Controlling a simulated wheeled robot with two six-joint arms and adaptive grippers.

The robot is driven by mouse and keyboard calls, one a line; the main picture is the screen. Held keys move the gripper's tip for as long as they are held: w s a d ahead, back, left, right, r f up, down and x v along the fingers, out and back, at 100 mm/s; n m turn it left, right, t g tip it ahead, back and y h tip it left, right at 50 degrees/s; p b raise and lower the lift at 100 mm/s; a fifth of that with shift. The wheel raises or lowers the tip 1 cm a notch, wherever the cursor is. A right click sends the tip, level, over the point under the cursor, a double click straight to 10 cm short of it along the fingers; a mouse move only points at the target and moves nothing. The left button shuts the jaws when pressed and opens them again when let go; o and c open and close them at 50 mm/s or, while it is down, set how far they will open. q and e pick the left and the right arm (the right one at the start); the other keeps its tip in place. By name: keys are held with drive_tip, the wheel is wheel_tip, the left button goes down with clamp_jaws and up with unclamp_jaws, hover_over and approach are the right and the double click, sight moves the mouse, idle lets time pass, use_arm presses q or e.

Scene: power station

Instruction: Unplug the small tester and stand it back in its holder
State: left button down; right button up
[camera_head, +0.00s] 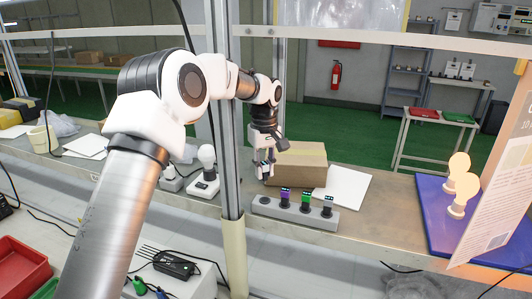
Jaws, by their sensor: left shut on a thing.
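My right gripper is not in view.
A cardboard box (303,170) is close behind the gripper, with white paper (345,188) to its right. A white bulb stand (204,187) is left of the post (224,130). A blue board (440,225) with lit bulbs is at right.

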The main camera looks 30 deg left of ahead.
sight(265, 200)
use_arm(q)
drive_tip(key=shift+f, duration=0.3)
drive_tip(key=shift+s+d+f, duration=0.1)
drive_tip(key=shift+s+d, duration=0.1)
drive_tip(key=shift+s, duration=0.05)
drive_tip(key=shift+s+d+f, duration=0.4)
drive_tip(key=shift+s+f, duration=0.1)
drive_tip(key=shift+f, duration=0.15)
drive_tip(key=f, duration=0.2)
drive_tip(key=w+f, duration=0.1)
drive_tip(key=shift+a+f, duration=0.35)
drive_tip(key=shift+f, duration=0.05)
drive_tip(key=shift+s+d+r, duration=0.1)
drive_tip(key=shift+s+d, duration=0.15)
drive_tip(key=shift+s, duration=0.05)
drive_tip(key=shift+w+a, duration=0.15)
drive_tip(key=shift+w, duration=0.05)
drive_tip(key=shift+s, duration=0.2)
drive_tip(key=shift+w, duration=0.1)
